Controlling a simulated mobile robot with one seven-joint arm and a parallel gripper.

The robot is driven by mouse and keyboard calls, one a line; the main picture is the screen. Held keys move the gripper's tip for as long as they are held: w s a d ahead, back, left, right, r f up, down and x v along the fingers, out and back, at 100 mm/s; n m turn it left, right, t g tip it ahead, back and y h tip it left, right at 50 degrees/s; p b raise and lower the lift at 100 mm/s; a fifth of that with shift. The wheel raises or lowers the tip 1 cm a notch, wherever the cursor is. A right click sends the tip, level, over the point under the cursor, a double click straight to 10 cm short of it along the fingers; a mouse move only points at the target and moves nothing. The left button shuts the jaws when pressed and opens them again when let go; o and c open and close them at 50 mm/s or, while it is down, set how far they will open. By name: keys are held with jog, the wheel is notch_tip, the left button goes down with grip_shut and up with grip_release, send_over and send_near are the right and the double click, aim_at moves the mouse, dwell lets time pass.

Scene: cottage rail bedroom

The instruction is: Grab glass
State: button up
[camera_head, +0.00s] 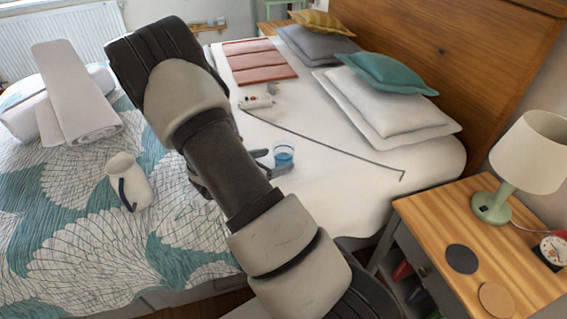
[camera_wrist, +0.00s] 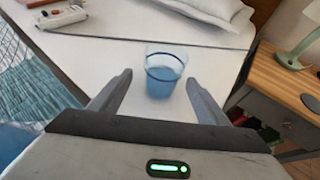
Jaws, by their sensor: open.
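A small clear blue glass (camera_head: 284,156) stands upright on the white bedding of the bed, partly behind my arm in the head view. In the wrist view the glass (camera_wrist: 164,74) stands just ahead, between the lines of my two fingers. My gripper (camera_wrist: 159,92) is open, with one finger to the left and one to the right of the glass. The glass touches neither finger as far as I can see. In the head view my gripper (camera_head: 270,165) is mostly hidden by my arm; one fingertip shows beside the glass.
A white jug (camera_head: 130,182) lies on the patterned cover at left. A white device (camera_head: 257,101) and a thin dark rod (camera_head: 330,151) are on the sheet. Pillows (camera_head: 388,102) lie near the headboard. A nightstand (camera_head: 440,215) with a lamp (camera_head: 520,165) stands at right.

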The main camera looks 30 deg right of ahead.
aim_at(277, 163)
jog(key=d+f, duration=0.1)
jog(key=d+f+b, duration=0.1)
jog(key=d+f, duration=0.1)
jog(key=shift+w+d+b, duration=0.3)
jog(key=shift+w, duration=0.05)
jog(key=shift+w+d+f, duration=0.1)
jog(key=shift+w+d, duration=0.05)
jog(key=shift+d, duration=0.2)
jog(key=c, duration=1.3)
